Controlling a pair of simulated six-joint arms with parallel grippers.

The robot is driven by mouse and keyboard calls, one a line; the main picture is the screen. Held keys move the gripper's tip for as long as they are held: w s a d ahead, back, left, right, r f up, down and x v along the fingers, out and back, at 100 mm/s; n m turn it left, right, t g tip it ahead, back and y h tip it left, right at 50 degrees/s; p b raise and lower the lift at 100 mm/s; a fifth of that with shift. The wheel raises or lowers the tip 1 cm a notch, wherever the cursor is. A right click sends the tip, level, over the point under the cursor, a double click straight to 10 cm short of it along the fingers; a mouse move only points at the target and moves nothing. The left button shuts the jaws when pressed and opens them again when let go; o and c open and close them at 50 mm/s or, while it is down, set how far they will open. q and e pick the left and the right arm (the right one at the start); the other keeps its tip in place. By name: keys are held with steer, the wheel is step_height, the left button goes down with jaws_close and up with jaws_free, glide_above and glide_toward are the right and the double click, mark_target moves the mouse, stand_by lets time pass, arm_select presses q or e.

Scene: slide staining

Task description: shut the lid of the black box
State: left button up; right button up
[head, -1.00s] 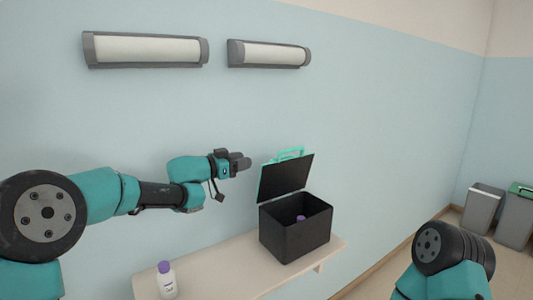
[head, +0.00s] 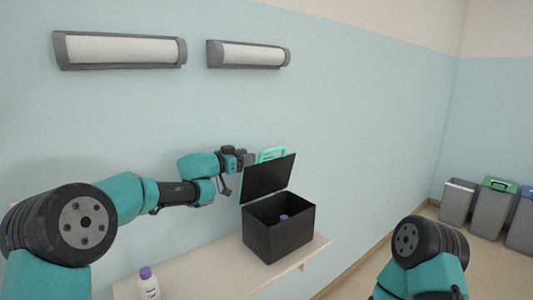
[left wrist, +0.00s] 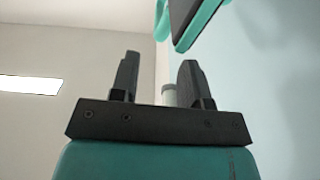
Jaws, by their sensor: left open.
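The black box (head: 279,239) stands on a narrow shelf against the wall. Its lid (head: 268,178) is raised, leaning back, with a dark inner face and a teal handle (head: 272,154) at its top. A purple-capped bottle (head: 284,218) shows inside the box. My left gripper (head: 247,159) is beside the upper left edge of the lid; whether it touches the lid cannot be told in the head view. In the left wrist view the gripper (left wrist: 158,80) is open with nothing between its fingers, and the teal-edged lid (left wrist: 192,22) is above and to the right. My right gripper is out of view.
A white bottle with a purple cap (head: 149,284) stands at the shelf's left front. The shelf (head: 205,272) is clear between bottle and box. Several grey bins (head: 459,201) stand on the floor at far right. Two wall lamps (head: 120,50) hang above.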

mark_target(261, 153)
arm_select(q)
steer(key=x, duration=0.9)
steer(key=shift+s, duration=0.1)
jaws_close()
stand_by(0.4)
